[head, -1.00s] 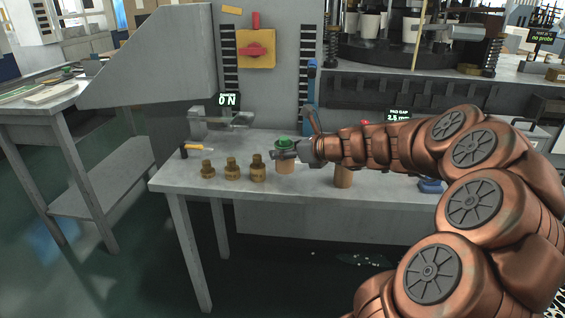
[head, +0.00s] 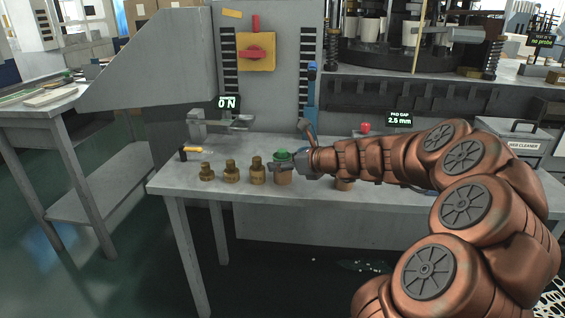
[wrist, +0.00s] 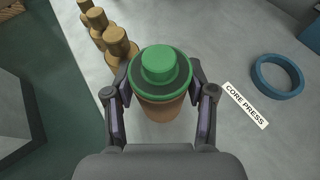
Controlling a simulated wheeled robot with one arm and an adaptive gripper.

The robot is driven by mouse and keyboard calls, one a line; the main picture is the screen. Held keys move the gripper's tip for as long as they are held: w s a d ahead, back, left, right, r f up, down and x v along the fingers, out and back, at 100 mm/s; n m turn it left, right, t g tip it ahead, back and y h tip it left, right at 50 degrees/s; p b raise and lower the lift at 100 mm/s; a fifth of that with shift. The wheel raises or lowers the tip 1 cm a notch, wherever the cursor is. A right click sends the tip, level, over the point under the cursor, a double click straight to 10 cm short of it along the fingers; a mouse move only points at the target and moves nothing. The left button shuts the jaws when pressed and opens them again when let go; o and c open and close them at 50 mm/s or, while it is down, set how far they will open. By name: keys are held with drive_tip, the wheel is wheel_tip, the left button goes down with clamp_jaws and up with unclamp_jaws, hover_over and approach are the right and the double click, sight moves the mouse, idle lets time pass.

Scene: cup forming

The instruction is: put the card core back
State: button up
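A brown card core (head: 283,178) with a green stepped plug (head: 282,155) in its top is upright at my gripper, on the front part of the grey table. My gripper (head: 281,165) is shut on it from the right. In the wrist view the two fingers (wrist: 160,75) press in on both sides of the green plug (wrist: 158,65), and the brown core (wrist: 160,108) shows below its rim. I cannot tell whether its bottom touches the table. A second brown cylinder (head: 344,185) stands to the right, mostly hidden by my arm.
Several brass plugs (head: 231,172) stand in a row just left of the core. A blue ring (wrist: 277,76) and a "CORE PRESS" label (wrist: 245,105) lie to its right in the wrist view. An orange-handled tool (head: 194,150) lies at the table's left end.

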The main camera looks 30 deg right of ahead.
drive_tip(key=o, duration=0.3)
drive_tip(key=shift+r, duration=0.1)
drive_tip(key=shift+s+d+r, duration=0.1)
drive_tip(key=shift+s, duration=0.05)
drive_tip(key=p+v, duration=0.2)
drive_tip(key=v, duration=0.9)
drive_tip(key=shift+s+p, duration=0.3)
drive_tip(key=shift+p, duration=0.1)
drive_tip(key=shift+d, duration=0.1)
